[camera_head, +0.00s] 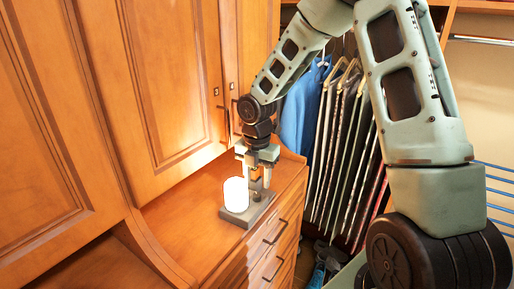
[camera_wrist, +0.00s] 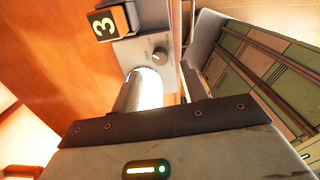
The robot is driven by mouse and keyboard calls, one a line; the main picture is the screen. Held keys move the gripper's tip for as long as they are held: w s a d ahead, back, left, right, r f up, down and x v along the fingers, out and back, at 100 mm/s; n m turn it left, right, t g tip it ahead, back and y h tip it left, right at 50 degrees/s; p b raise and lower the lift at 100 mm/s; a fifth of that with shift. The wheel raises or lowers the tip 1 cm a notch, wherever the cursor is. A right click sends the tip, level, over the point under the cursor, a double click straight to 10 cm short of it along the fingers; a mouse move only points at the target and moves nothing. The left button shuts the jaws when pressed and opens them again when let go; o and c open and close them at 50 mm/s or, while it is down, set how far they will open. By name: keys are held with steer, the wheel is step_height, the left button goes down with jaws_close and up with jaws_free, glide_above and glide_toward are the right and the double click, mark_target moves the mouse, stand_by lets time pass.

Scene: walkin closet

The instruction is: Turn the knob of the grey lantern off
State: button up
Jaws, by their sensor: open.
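The grey lantern stands on the wooden drawer top, with a grey base (camera_head: 232,218) and a bright, glowing white shade (camera_head: 235,195). Its base also shows in the wrist view (camera_wrist: 133,52), with a small round grey knob (camera_wrist: 160,56) on it. My gripper (camera_head: 257,190) points down over the lantern, right beside the shade in the head view. In the wrist view my gripper (camera_wrist: 161,84) has its fingers apart. The knob lies beyond the fingertips, roughly between them. The glowing shade (camera_wrist: 150,90) is partly hidden by the left finger. I cannot tell if anything touches.
A block marked 3 (camera_wrist: 108,23) sits on the lantern's base. Wooden cabinet doors (camera_head: 165,80) rise behind the drawer top (camera_head: 180,215), whose left part is clear. Hanging clothes (camera_head: 340,140) are close on the right. Drawer handles (camera_head: 275,232) stick out in front.

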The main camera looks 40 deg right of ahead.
mark_target(257, 194)
step_height(257, 194, up, 12)
steer(key=b, duration=0.1)
steer(key=shift+b, duration=0.35)
